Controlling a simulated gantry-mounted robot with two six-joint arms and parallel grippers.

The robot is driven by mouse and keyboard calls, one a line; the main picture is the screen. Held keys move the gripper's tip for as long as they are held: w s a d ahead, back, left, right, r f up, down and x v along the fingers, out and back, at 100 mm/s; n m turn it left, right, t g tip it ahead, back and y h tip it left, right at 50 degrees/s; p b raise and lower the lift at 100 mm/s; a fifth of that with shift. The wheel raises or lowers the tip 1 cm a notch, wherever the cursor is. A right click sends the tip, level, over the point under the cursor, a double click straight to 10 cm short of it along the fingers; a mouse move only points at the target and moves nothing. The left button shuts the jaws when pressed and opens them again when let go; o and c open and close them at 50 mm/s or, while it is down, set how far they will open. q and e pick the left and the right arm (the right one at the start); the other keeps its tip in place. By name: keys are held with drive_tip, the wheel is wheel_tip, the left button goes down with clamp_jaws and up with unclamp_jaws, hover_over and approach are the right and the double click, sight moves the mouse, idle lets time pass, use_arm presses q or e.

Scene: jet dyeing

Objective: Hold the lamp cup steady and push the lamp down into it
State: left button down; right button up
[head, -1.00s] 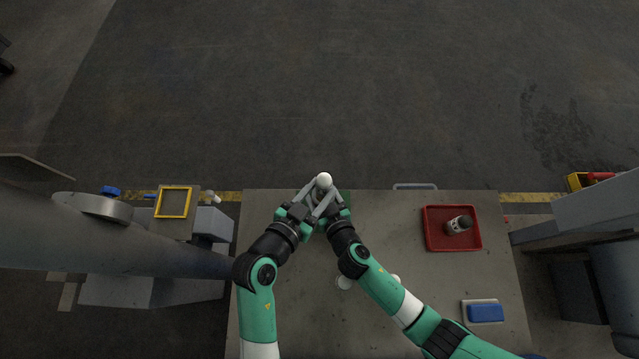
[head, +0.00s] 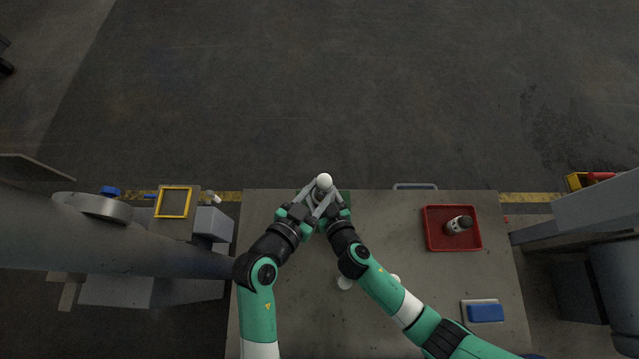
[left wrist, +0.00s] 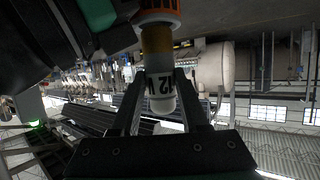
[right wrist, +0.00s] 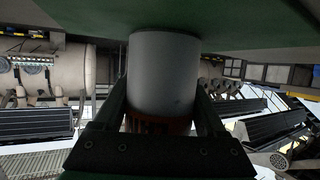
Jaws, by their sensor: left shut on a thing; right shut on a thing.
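The lamp (left wrist: 161,96) is a white cylinder with a round end, dark "12 V" print and an amber-brown band. Its white top also shows in the head view (head: 324,180). My left gripper (left wrist: 160,74) is shut on the lamp's sides. The lamp's amber end meets the orange rim of the lamp cup (left wrist: 157,17); how deep it sits is hidden. In the right wrist view, the cup is a grey cylinder (right wrist: 165,65) with an orange-red rim, standing against a green surface. My right gripper (right wrist: 164,88) is shut around it.
The grey table (head: 400,265) carries a red tray (head: 427,246) with a small dark-and-light cylinder (head: 458,225) in it. A blue block (head: 486,313) lies at the right front. White round things (head: 345,282) are partly hidden by my right arm. The table's far edge is close to both grippers.

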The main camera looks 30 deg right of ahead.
sight(321, 199)
use_arm(q)
drive_tip(key=shift+f, duration=1.8)
drive_tip(key=shift+c, duration=1.7)
unclamp_jaws()
drive_tip(key=shift+f, duration=0.1)
drive_tip(key=shift+s, duration=0.1)
drive_tip(key=shift+s+f, duration=0.1)
drive_tip(key=shift+f, duration=0.1)
use_arm(e)
drive_tip(key=shift+w, duration=0.1)
use_arm(q)
drive_tip(key=v, duration=1.2)
drive_tip(key=shift+w+r, duration=0.25)
drive_tip(key=shift+r, duration=0.1)
